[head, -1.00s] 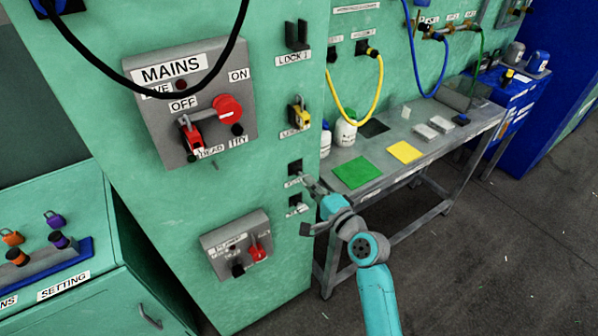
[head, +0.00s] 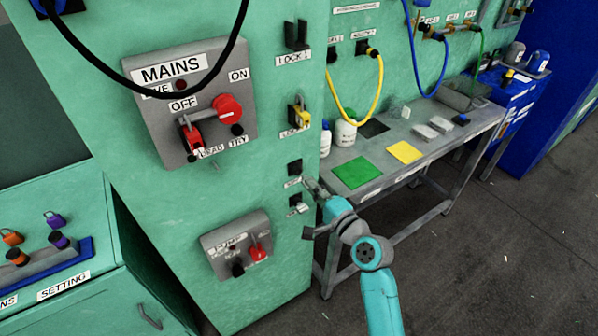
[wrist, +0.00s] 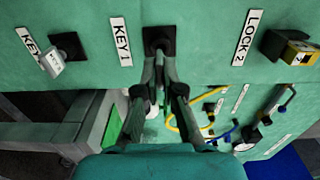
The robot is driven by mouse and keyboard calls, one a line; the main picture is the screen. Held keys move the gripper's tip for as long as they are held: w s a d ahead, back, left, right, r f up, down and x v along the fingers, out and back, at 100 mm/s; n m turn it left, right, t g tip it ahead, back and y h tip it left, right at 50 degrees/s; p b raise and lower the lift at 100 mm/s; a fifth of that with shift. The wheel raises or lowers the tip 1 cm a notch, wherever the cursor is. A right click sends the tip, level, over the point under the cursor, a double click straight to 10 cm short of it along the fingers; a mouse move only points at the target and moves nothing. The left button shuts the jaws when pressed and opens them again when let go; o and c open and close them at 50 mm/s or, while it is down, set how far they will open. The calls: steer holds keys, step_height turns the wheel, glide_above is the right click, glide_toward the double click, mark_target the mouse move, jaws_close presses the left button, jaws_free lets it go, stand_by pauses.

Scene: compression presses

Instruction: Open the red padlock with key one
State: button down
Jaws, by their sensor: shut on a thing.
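The red padlock (head: 191,138) hangs at the lower left of the grey mains switch box (head: 168,140), beside the lever with the red round knob. My gripper (head: 309,183) is at the right edge of the green cabinet, by the black key 1 holder (head: 295,167). In the wrist view my fingertips (wrist: 160,62) are closed together just in front of the key 1 holder (wrist: 159,38). They are shut on key one, which is mostly hidden between them. I cannot tell whether the key is clear of the holder.
A grey key (wrist: 53,63) hangs at the key 2 holder, beside my fingers. A yellow padlock (head: 301,115) hangs at lock 2. A lower switch box (head: 236,245) and the metal table (head: 420,155) are close by.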

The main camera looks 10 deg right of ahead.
steer(key=shift+v, duration=2)
steer(key=shift+r, duration=0.1)
